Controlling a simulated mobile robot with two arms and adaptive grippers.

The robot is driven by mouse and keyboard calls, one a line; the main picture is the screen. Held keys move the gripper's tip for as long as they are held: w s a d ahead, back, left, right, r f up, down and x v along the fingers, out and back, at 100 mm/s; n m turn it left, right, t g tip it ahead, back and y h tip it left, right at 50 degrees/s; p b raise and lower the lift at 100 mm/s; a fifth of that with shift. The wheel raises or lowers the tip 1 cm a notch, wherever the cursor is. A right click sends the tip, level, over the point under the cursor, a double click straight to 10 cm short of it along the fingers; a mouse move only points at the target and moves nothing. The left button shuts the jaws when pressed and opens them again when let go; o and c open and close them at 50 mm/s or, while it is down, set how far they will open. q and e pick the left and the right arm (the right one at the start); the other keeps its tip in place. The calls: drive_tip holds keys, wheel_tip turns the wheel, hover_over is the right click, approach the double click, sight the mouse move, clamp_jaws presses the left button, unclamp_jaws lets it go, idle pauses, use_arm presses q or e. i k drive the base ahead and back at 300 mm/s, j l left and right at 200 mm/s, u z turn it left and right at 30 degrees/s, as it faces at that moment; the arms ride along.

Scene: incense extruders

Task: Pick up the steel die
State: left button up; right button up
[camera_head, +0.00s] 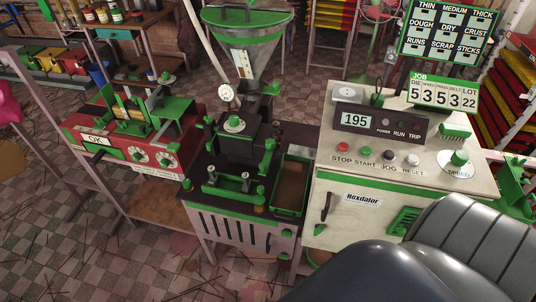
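I cannot single out the steel die with certainty. The extruder (240,140) stands mid-view, with a green-trimmed hopper (246,52) on top. Below that, a green rack (232,190) holds small grey metal parts (245,182), too small to identify. A dark-lined green tray (291,186) is to the right of the rack. Neither of my grippers is in view.
A white control cabinet (335,190) with buttons and a display reading 195 stands right of the extruder. A red machine (135,150) stands left. Dark rounded, partly ribbed shapes (450,245) cover the lower right. Checkered floor (60,240) with scattered sticks is open at lower left.

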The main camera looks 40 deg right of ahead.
sight(276, 125)
drive_tip(key=i+z, duration=0.1)
drive_tip(key=z, duration=0.8)
